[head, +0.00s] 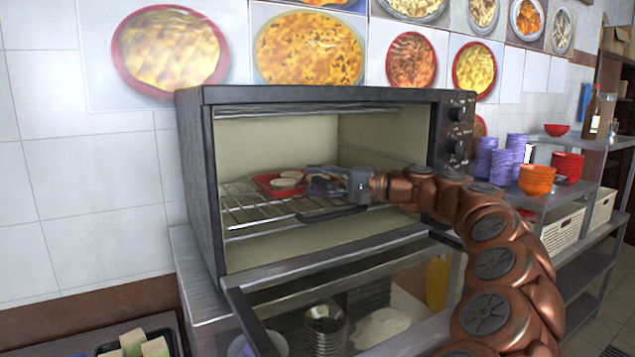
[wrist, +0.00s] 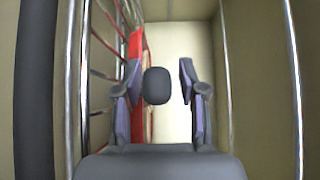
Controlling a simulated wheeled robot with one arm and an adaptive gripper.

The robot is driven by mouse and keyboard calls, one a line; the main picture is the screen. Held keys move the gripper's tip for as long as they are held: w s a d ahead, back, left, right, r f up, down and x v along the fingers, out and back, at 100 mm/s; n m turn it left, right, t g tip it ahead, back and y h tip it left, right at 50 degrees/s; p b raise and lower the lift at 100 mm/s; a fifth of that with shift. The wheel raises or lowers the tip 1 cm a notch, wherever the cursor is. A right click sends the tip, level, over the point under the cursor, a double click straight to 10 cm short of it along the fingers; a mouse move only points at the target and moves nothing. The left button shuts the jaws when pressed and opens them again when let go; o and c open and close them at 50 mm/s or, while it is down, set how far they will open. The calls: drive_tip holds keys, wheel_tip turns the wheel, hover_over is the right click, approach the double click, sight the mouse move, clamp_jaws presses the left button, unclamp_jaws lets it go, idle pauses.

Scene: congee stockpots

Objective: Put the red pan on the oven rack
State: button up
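The red pan (head: 278,184) is inside the oven, resting on or just over the wire oven rack (head: 250,207), with pale round pieces in it. Its red edge shows left of centre in the wrist view (wrist: 136,48). My gripper (head: 325,180) is inside the oven at the pan's right side. In the wrist view my gripper's fingers (wrist: 158,82) are apart. A dark rounded piece (wrist: 157,86), perhaps the end of the pan's handle, shows between them, with a clear gap to the right finger. Contact with the left finger cannot be told.
The black oven (head: 197,180) has its glass door (head: 345,290) lowered at the front. Rack bars (wrist: 100,75) run close to my gripper on the left. Bowls and cups stand on a shelf (head: 560,190) at right. A dark tray (head: 165,335) is at lower left.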

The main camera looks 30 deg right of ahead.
idle(0.3)
drive_tip(key=v, duration=1.2)
drive_tip(key=shift+s, duration=0.1)
